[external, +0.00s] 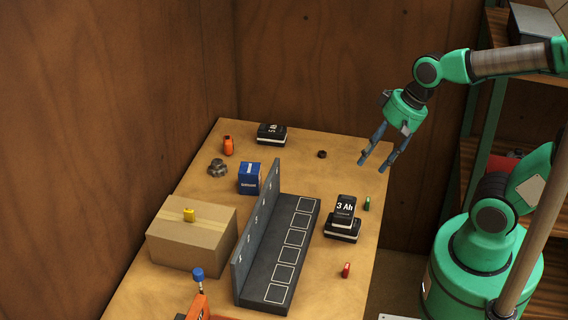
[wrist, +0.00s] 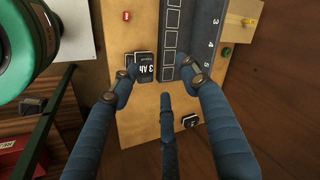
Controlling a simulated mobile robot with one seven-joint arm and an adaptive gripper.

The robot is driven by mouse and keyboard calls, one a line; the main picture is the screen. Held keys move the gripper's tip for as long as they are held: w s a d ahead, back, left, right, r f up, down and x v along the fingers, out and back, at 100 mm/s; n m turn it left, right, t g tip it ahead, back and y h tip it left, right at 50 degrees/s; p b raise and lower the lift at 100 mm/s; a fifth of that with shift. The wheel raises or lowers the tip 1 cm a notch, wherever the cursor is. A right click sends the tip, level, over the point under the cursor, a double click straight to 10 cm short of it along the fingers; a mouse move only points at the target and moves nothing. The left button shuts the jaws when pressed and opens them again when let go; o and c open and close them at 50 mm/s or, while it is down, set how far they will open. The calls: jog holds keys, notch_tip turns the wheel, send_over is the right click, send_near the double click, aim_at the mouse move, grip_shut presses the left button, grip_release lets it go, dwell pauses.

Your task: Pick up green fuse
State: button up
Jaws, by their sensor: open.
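The green fuse (external: 367,203) is a small upright piece on the wooden table near its right edge, just right of the 3 Ah battery (external: 343,222). My gripper (external: 372,167) hangs in the air above the table, beyond the fuse in the external view. Its blue fingers are spread apart with nothing between them. In the wrist view the fingers (wrist: 160,82) reach over the table and the 3 Ah battery shows beyond them (wrist: 143,66). I cannot make out the green fuse in the wrist view; a finger may hide it.
A red fuse (external: 346,270) stands near the right edge. A dark rack with outlined slots (external: 292,245) fills the middle. A blue box (external: 249,178), an orange item (external: 228,146) and a 5 Ah battery (external: 271,134) stand farther back.

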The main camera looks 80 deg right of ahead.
jog(key=s+d+f+m+p, duration=0.1)
jog(key=s+d+f+m, duration=0.1)
jog(key=d+f+m, duration=0.8)
jog(key=s+d+f+m+p, duration=0.1)
jog(key=s+d+f+m, duration=0.2)
jog(key=d+f+m, duration=0.7)
jog(key=d+m, duration=0.1)
jog(key=m, duration=0.5)
jog(key=shift+d+f+m+h, duration=0.3)
jog(key=shift+d+f, duration=0.05)
jog(key=shift+f, duration=0.05)
jog(key=shift+f, duration=0.1)
jog(key=b, duration=0.4)
send_over(369, 200)
jog(key=s, duration=0.2)
jog(key=shift+s+d+f, duration=0.1)
jog(key=shift+f, duration=1.85)
jog(key=shift+s+d+f, duration=0.1)
jog(key=shift+f, duration=1.85)
